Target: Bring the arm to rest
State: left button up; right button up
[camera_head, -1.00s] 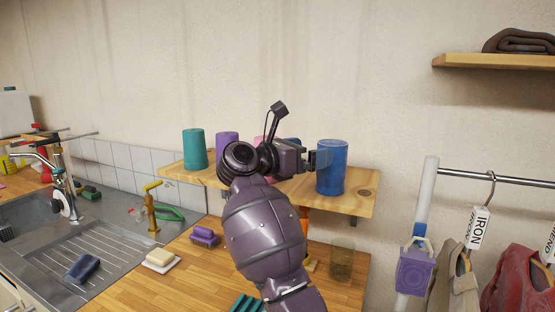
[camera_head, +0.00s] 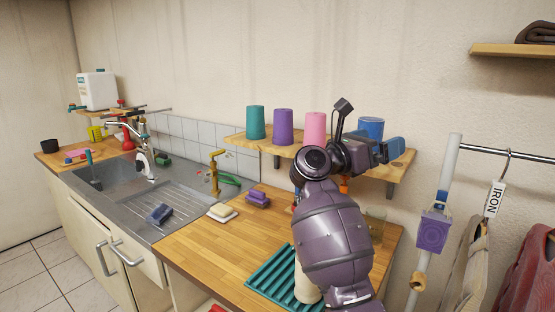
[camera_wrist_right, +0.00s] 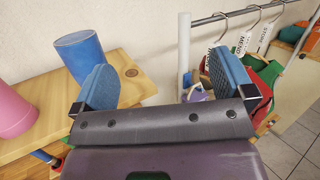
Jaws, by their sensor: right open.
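My right gripper (camera_head: 388,150) is in front of the right end of the wooden wall shelf (camera_head: 404,160). In the right wrist view its blue-padded fingers (camera_wrist_right: 166,76) stand wide apart with nothing between them. A blue cup (camera_head: 370,126) stands upright on the shelf behind the gripper, partly hidden by it. In the wrist view the blue cup (camera_wrist_right: 78,54) is outside the left finger, with its lower right side covered. My left gripper is not in view.
Teal (camera_head: 255,122), purple (camera_head: 283,126) and pink (camera_head: 315,128) cups stand on the shelf. Below are the wooden counter (camera_head: 205,250), a teal rack (camera_head: 272,278) and the sink (camera_head: 108,172). A rail (camera_head: 510,154) with hanging clothes is at right.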

jog(key=s+a+f+m+t+y, duration=0.1)
jog(key=s+f+m+t+y, duration=0.3)
jog(key=f+m+y, duration=0.45)
jog(key=s+f+m+t+y, duration=0.1)
jog(key=s+f+m+y, duration=0.6)
jog(key=f+m, duration=0.3)
jog(key=s+a+f+m+t+y, duration=0.1)
jog(key=s+f+m+t+y, duration=0.3)
jog(key=f+m+y, duration=0.5)
jog(key=s+d+f+n+g+h, duration=0.1)
jog(key=s+d+f+g+h, duration=0.25)
jog(key=s, duration=0.55)
jog(key=s+d+f+n+g+h, duration=0.1)
jog(key=s+d+f+n+g, duration=0.15)
jog(key=s+f+g, duration=0.5)
jog(key=s+d+f+g+h, duration=0.2)
jog(key=s+d+f+h, duration=0.1)
jog(key=s, duration=0.8)
jog(key=w+f+n+t+y, duration=0.1)
jog(key=w+f+t, duration=0.6)
jog(key=f, duration=0.3)
jog(key=shift+w, duration=0.2)
